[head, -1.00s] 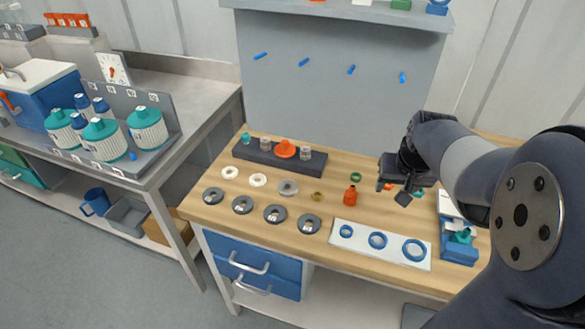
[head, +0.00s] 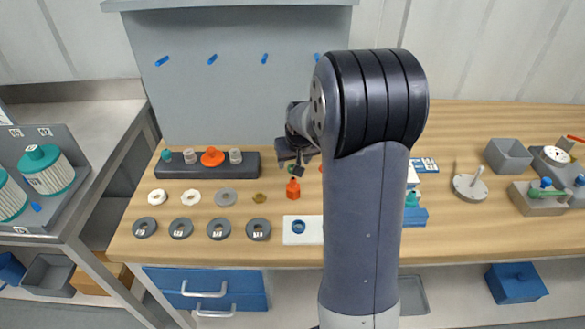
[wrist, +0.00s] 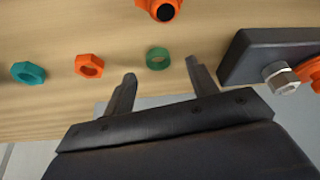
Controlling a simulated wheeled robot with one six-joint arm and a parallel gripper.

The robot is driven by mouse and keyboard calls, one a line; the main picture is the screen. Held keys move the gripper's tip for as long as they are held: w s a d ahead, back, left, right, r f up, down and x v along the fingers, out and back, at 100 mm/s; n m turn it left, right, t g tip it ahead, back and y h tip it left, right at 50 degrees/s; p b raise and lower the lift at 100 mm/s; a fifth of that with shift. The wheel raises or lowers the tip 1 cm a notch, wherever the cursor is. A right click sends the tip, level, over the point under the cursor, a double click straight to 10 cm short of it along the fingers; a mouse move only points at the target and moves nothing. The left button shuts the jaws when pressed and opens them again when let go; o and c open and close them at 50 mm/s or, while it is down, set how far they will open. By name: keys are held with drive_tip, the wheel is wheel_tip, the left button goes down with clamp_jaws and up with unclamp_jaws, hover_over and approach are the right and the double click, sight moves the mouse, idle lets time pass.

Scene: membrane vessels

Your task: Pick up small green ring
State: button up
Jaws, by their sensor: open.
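The small green ring (wrist: 158,58) lies flat on the wooden bench in the wrist view, just beyond the fingertips and between their lines. My gripper (wrist: 161,72) is open and empty, its two dark fingers apart and pointing toward the ring. In the head view my gripper (head: 297,168) hangs over the bench behind the orange bottle (head: 293,188). A bit of the green ring (head: 291,168) shows there, mostly covered by the gripper.
An orange hex nut (wrist: 89,66) and a teal hex nut (wrist: 27,72) lie left of the ring in the wrist view. A dark block (wrist: 262,55) with fittings is close on the right. The orange bottle (wrist: 160,9) stands opposite the fingers. Grey rings lie along the front edge.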

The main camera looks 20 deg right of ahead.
drive_tip(key=shift+x, duration=1.55)
drive_tip(key=shift+s, duration=0.1)
drive_tip(key=c, duration=1)
